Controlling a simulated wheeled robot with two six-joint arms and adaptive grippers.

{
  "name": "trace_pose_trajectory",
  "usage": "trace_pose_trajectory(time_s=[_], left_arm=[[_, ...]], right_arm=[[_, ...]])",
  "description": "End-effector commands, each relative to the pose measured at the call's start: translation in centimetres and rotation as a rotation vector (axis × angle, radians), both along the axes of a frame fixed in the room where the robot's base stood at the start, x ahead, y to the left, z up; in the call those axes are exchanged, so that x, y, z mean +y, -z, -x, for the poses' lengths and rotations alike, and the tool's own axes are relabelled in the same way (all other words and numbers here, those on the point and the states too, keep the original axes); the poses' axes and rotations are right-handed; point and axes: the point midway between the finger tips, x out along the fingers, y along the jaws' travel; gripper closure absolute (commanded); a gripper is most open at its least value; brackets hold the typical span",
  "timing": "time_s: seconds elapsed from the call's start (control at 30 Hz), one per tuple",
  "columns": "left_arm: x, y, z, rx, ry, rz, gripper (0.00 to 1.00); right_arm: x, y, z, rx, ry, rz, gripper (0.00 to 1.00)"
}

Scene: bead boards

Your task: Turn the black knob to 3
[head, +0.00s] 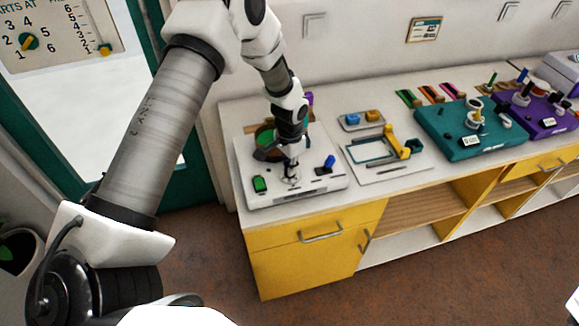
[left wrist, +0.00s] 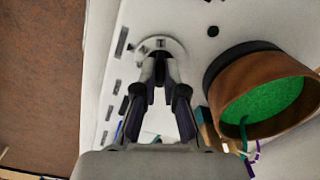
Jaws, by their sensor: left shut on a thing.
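A white device (head: 312,189) with a flat top stands on the left end of the counter. My left gripper (head: 291,163) points down onto its front middle. In the left wrist view the gripper (left wrist: 160,76) has its fingers close together over a round white dial plate (left wrist: 176,46). It is shut on the knob there, which the fingers mostly hide. The knob's pointer and the dial's numbers are too small to read.
A brown round container with green contents (left wrist: 268,94) stands on the device close beside the gripper. A green switch (head: 260,184) and a blue part (head: 326,164) flank the dial. A frame with a yellow arm (head: 393,143) and a teal board (head: 452,142) lie to the right.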

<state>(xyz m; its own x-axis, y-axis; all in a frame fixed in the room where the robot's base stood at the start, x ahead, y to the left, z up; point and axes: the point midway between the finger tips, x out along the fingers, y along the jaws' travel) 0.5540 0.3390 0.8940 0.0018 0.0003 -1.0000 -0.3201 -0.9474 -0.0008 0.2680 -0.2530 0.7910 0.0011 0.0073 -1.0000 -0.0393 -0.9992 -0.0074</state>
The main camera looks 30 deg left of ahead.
Motion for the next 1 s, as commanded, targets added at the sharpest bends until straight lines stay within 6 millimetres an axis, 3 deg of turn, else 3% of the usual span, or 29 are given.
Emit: trace_pose_trajectory(time_s=[0.5, 1.0], left_arm=[[-0.04, 0.23, 0.16, 0.004, 0.429, 0.001, 1.00], [-0.05, 0.21, 0.21, 0.005, 0.571, 0.002, 1.00]], right_arm=[[0.01, 0.83, 0.00, 0.000, 0.000, 0.000, 0.45], [0.00, 0.99, 0.00, 0.000, 0.000, 0.000, 0.45]])
